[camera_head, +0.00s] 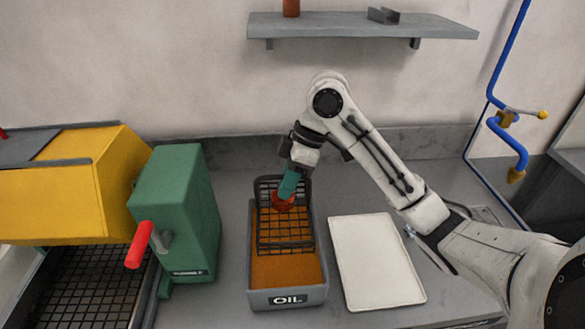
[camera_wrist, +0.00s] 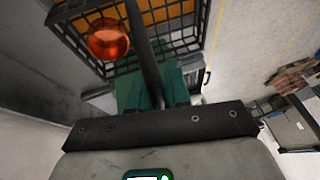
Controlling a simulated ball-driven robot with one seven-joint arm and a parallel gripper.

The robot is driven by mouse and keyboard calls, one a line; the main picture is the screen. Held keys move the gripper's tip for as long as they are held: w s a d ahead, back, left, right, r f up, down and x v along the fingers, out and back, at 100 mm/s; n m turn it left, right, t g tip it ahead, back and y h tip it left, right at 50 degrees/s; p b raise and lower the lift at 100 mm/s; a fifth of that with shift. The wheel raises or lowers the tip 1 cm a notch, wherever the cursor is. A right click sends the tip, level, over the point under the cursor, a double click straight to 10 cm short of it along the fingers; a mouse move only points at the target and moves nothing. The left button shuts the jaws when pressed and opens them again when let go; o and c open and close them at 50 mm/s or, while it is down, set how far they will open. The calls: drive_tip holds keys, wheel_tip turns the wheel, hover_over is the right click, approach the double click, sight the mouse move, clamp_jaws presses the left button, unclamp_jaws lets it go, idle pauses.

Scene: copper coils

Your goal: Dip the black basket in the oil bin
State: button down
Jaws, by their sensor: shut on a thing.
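The oil bin (camera_head: 316,293) is a grey tray labelled OIL, with orange-brown oil in it, on the counter. The black basket (camera_head: 285,247) is a wire basket over the back and middle of the bin; its back end stands above the bin's rim. I cannot tell how far it is in the oil. A shiny copper piece (camera_head: 283,203) sits in the basket and also shows in the wrist view (camera_wrist: 108,40). My gripper (camera_head: 288,184), with teal fingers, is shut on the basket's handle (camera_wrist: 143,50). The fingers partly hide the handle.
A white tray (camera_head: 378,262) lies right of the bin. A green machine (camera_head: 180,205) with a red lever (camera_head: 139,245) stands to the left, beside a yellow machine (camera_head: 65,185). A grey shelf (camera_head: 350,27) and blue pipe (camera_head: 508,50) are on the wall.

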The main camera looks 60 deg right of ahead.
sight(291, 219)
drive_tip(key=shift+w+a+f+b, duration=0.1)
drive_tip(key=shift+f+b, duration=5.75)
drive_tip(key=shift+f, duration=1.6)
drive_tip(key=shift+r, duration=0.1)
drive_tip(key=shift+r+p, duration=5.95)
drive_tip(key=shift+p, duration=0.2)
